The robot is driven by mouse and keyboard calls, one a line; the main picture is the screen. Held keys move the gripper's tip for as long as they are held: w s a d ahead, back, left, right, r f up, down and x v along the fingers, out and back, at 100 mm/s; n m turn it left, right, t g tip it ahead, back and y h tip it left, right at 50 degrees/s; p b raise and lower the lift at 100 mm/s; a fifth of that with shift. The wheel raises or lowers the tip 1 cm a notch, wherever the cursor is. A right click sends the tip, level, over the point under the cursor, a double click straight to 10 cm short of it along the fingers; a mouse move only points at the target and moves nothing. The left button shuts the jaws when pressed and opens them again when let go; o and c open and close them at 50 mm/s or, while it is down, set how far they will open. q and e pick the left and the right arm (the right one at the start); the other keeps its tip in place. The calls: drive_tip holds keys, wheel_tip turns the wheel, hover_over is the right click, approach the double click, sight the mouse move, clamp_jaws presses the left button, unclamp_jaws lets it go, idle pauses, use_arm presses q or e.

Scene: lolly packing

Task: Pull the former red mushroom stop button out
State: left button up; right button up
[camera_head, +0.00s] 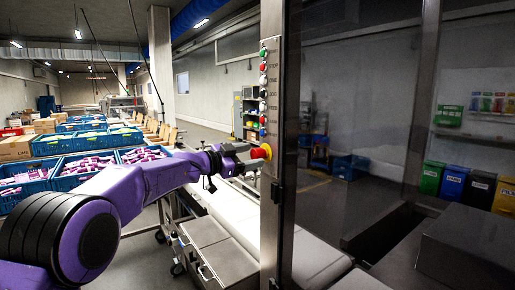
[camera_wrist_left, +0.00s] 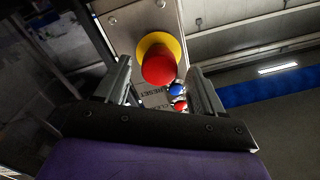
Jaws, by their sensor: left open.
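The red mushroom stop button (camera_wrist_left: 159,68) sits on a yellow disc (camera_wrist_left: 150,42) on a metal panel. In the head view the same red button (camera_head: 261,152) is at the lower part of the upright panel. My left gripper (camera_wrist_left: 150,82) is open, with one finger on each side of the red button in the wrist view. In the head view my left gripper (camera_head: 248,155) reaches the button from the left. I cannot tell whether the fingers touch it. My right gripper is not in view.
A column of small buttons (camera_head: 263,92) runs up the panel above the stop button. A blue button (camera_wrist_left: 176,89) and a small red one (camera_wrist_left: 180,105) show close by. A glass-fronted frame (camera_head: 284,200) stands right of the panel. Blue crates (camera_head: 52,144) stand at left.

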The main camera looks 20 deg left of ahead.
use_arm(q)
drive_tip(key=p+x, duration=0.1)
drive_tip(key=x, duration=0.2)
drive_tip(key=shift+s, duration=0.1)
clamp_jaws()
drive_tip(key=shift+s+a+f, duration=0.1)
drive_tip(key=shift+s+a, duration=0.2)
drive_tip(key=shift+s, duration=0.05)
drive_tip(key=shift+c, duration=0.3)
unclamp_jaws()
drive_tip(key=shift+o, duration=0.3)
drive_tip(key=shift+s+a, duration=0.1)
drive_tip(key=shift+a, duration=0.1)
